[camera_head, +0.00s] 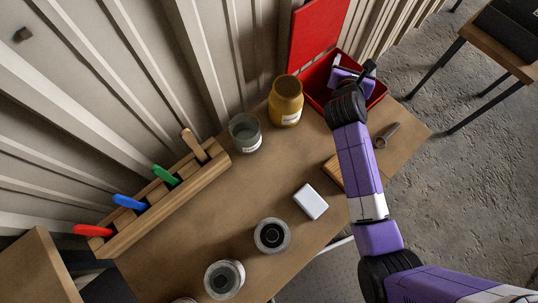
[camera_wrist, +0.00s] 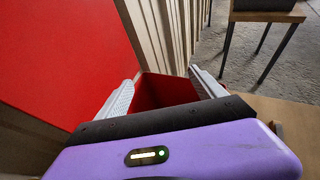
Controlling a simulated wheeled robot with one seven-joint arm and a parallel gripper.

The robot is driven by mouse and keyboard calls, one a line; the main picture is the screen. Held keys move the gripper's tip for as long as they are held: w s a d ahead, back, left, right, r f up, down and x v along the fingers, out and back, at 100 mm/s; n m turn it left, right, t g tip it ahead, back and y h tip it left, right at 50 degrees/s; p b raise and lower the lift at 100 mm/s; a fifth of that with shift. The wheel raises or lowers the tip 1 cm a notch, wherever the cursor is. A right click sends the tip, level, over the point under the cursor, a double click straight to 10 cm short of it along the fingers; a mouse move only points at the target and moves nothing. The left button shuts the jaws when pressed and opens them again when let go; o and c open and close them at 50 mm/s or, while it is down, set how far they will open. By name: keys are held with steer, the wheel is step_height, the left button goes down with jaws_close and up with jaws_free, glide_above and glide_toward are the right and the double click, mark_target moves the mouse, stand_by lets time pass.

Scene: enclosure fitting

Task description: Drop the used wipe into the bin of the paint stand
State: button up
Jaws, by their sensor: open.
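A red open-topped bin (camera_head: 380,92) stands at the far end of the wooden table, with a raised red lid or panel (camera_head: 316,35) behind it. My gripper (camera_head: 338,62) is over the bin. In the wrist view my gripper (camera_wrist: 162,80) is open, its two pale fingers apart with nothing between them. The bin (camera_wrist: 165,90) shows beyond the fingers, and its visible inside is plain red. I cannot make out a used wipe in the bin; my gripper covers part of it. A small white block (camera_head: 310,202) lies on the table; I cannot tell what it is.
A yellow jar (camera_head: 285,102) and a glass jar (camera_head: 245,132) stand beside the bin. A wooden rack (camera_head: 165,205) holds several coloured handles. Round containers (camera_head: 272,236) stand near the front edge. A metal tool (camera_head: 387,135) lies to the right of my arm. A corrugated wall runs behind.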

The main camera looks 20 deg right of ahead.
steer(key=v, duration=0.6)
steer(key=shift+s+r, duration=0.1)
stand_by(0.3)
steer(key=w+a+r+m+t+y, duration=0.2)
steer(key=a+r+m+t, duration=0.15)
steer(key=m, duration=0.35)
steer(key=s+a+r+m+t+y, duration=0.2)
steer(key=s+a+m+t+y, duration=0.1)
steer(key=s+a+m, duration=0.5)
steer(key=s+a+r+m+y, duration=0.1)
steer(key=s+m, duration=0.3)
steer(key=s, duration=0.5)
steer(key=s+a+r+m+g+y, duration=0.1)
steer(key=s+a+m, duration=0.2)
steer(key=s, duration=0.6)
steer(key=s+a+r+m+y, duration=0.1)
steer(key=s+a+m+y, duration=0.1)
steer(key=s+m, duration=0.3)
steer(key=s+a, duration=0.1)
steer(key=s, duration=0.2)
steer(key=shift+s+r+m+g, duration=0.3)
steer(key=shift+s+r+g, duration=0.05)
steer(key=shift+s, duration=0.05)
